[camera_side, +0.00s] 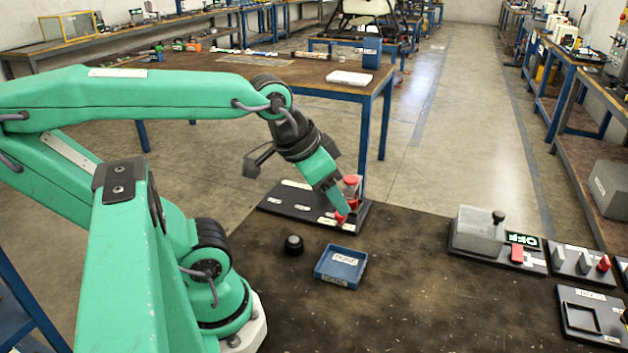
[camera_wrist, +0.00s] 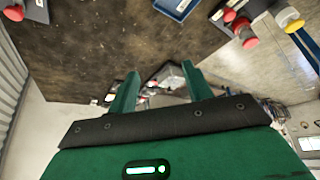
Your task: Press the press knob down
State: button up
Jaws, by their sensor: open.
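I cannot tell for sure which part is the press knob. A black board (camera_side: 290,207) at the far edge of the dark table carries red-topped knobs (camera_side: 351,182), with another red part (camera_side: 341,218) low at its front edge. My gripper (camera_side: 340,208) is tilted down over the right part of this board, and its fingers partly hide what is there. In the wrist view my gripper (camera_wrist: 158,72) has its two green fingers apart with nothing visibly held. That view also shows red knobs (camera_wrist: 250,42) at the upper right, off to the side of the fingers.
A small black round knob (camera_side: 293,245) and a blue tray (camera_side: 341,266) stand on the table near the board. A grey box with a black top knob (camera_side: 498,217) and other panels (camera_side: 590,313) are at the right.

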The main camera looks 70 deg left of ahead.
jog(key=shift+w+r, duration=0.1)
jog(key=c, duration=0.9)
jog(key=shift+w+a+r+n, duration=0.1)
jog(key=shift+w+a+n, duration=0.05)
jog(key=shift+n, duration=0.15)
grip_shut()
jog(key=w+a+r+n+g, duration=0.35)
jog(key=w+a+n, duration=0.7)
jog(key=n, duration=0.35)
jog(key=w+a+f+n+g, duration=0.1)
jog(key=w+a+n, duration=0.2)
jog(key=a+n, duration=0.3)
jog(key=w+a+f+n+g, duration=0.1)
jog(key=w+a+f+n, duration=0.1)
jog(key=w+a+n, duration=0.2)
jog(key=a+n, duration=0.2)
jog(key=a, duration=0.2)
